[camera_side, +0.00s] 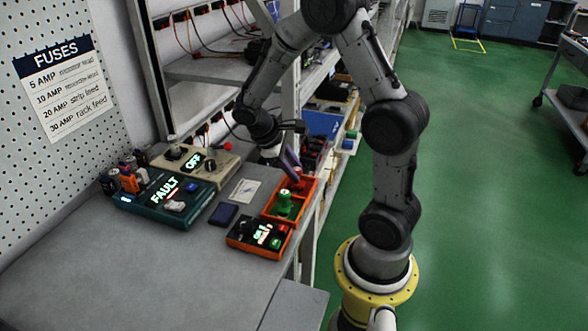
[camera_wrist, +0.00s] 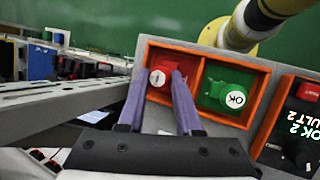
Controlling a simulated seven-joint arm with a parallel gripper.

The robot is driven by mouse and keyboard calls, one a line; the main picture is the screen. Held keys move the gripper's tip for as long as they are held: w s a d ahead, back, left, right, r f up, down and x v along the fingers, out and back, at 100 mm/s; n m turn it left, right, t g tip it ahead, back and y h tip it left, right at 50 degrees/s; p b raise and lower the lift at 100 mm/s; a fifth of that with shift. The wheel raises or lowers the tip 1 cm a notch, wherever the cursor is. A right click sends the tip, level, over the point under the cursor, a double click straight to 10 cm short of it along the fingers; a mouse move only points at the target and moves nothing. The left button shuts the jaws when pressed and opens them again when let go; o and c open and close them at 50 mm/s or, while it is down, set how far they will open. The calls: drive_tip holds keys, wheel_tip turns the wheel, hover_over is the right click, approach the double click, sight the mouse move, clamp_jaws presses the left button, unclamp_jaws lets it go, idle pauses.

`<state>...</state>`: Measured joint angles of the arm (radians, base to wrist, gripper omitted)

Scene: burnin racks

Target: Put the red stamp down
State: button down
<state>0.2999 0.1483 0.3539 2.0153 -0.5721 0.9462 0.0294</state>
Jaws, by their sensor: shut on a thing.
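My gripper (camera_wrist: 158,80) is shut on the red stamp (camera_wrist: 158,77), whose round pale top shows between the two purple fingers in the wrist view. The stamp is in or just over the red compartment of the orange two-part tray (camera_wrist: 196,45); I cannot tell whether its base touches the pad. In the side view, my gripper (camera_side: 291,158) points down at the far end of the tray (camera_side: 311,190), and the red stamp (camera_side: 298,181) is partly hidden there. The green stamp (camera_wrist: 234,98), marked OK, stands in the green compartment beside it.
An orange-edged display box (camera_side: 259,236) stands in front of the tray. A dark blue pad (camera_side: 223,214) and a paper card (camera_side: 244,190) lie left of it. A teal FAULT unit (camera_side: 165,205) stands farther left. The bench front (camera_side: 130,275) is clear. Shelving rises behind.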

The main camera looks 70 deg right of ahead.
drive_tip(key=shift+f, duration=0.3)
drive_tip(key=c, duration=0.6)
unclamp_jaws()
drive_tip(key=v, duration=1.2)
drive_tip(key=shift+s+a+r+m+t+y, duration=0.15)
drive_tip(key=shift+s+a+r+t+y, duration=0.65)
drive_tip(key=shift+s+a+t, duration=1.1)
drive_tip(key=shift+s+a+r+m+t+y, duration=0.2)
drive_tip(key=shift+s+a+r+t+y, duration=0.7)
drive_tip(key=shift+s+a, duration=1.5)
drive_tip(key=shift+s+a+r+m+t+y, duration=0.15)
drive_tip(key=shift+s+a+r+t+y, duration=0.25)
drive_tip(key=shift+s+a+r+t, duration=1.2)
drive_tip(key=shift+s+a+f+t, duration=0.2)
drive_tip(key=shift+a+f+t, duration=0.2)
drive_tip(key=shift+a+f, duration=0.4)
